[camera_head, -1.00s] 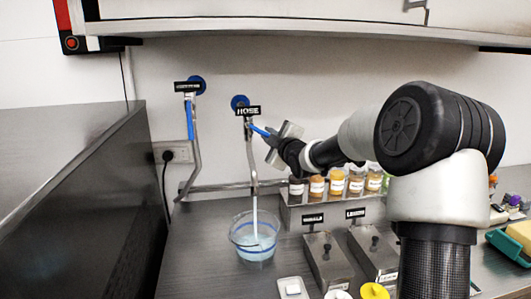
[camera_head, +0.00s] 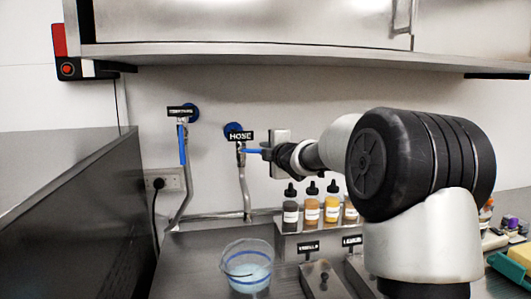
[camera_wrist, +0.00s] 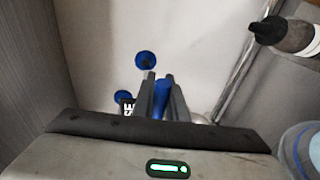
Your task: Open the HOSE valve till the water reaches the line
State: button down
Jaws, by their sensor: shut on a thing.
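The HOSE valve has a blue lever (camera_head: 252,151) under a black HOSE label (camera_head: 240,135) on the back wall. The lever lies about horizontal, pointing right. My gripper (camera_head: 268,153) is shut on its end; the wrist view shows the blue lever (camera_wrist: 161,98) between the fingers. The hose pipe (camera_head: 245,190) runs down from the valve, and no water stream shows below it. A clear beaker (camera_head: 232,262) with blue line markings stands on the counter below and holds pale blue water (camera_head: 247,274). I cannot tell the exact level against the line.
A second valve with a blue lever (camera_head: 182,145) hangs vertically at left, beside a wall socket (camera_head: 160,181). Several dropper bottles (camera_head: 311,205) stand on a rack under my arm. A cabinet (camera_head: 260,52) overhangs the wall.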

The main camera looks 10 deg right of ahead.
jog(key=shift+r, duration=0.15)
jog(key=c, duration=2)
grip_release()
jog(key=shift+c, duration=0.2)
jog(key=s+d+r, duration=0.2)
jog(key=s, duration=1.5)
jog(key=shift+r+p, duration=0.2)
jog(key=shift+p, duration=0.15)
